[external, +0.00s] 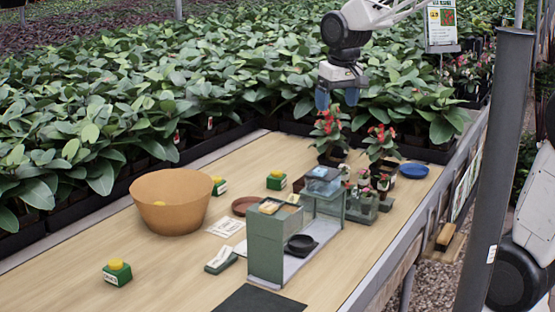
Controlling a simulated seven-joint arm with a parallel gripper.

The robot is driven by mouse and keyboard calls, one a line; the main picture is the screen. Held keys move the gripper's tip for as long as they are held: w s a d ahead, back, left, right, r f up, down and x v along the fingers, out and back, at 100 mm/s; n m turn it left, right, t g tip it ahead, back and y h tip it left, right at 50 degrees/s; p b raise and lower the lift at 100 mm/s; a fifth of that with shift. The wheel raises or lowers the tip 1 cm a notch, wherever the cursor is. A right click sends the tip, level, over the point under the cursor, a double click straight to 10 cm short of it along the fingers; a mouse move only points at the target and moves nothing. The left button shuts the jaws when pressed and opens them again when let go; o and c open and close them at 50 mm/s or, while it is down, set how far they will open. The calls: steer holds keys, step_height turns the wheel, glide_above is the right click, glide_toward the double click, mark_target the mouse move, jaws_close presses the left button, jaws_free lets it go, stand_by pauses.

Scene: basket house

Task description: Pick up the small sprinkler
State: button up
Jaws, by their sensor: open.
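My gripper (337,99) hangs open and empty, with blue fingertips pointing down, above the red-flowered potted plants at the back of the table. No object can be clearly made out as the small sprinkler at this size. Whether any is the sprinkler, I cannot tell.
A grey-green stand (267,247) holds a black dish (300,245). Potted red flowers (329,130) and a blue dish (414,171) are at the back right. The front-left tabletop is mostly clear.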

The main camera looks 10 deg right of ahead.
steer(key=w+a+f+n, duration=0.1)
steer(key=w+a+f, duration=0.1)
steer(key=a, duration=0.5)
steer(key=w+a+f+n, duration=0.1)
steer(key=w+a+f, duration=0.15)
steer(key=a, duration=0.55)
steer(key=n+g, duration=0.1)
steer(key=n, duration=0.3)
glide_above(114, 261)
steer(key=shift+h, duration=0.3)
step_height(114, 261, down, 23)
steer(key=shift+w+d+f, duration=0.1)
steer(key=shift+w+d, duration=0.05)
steer(key=shift+f, duration=0.1)
steer(key=shift+f, duration=1.25)
steer(key=shift+f, duration=0.1)
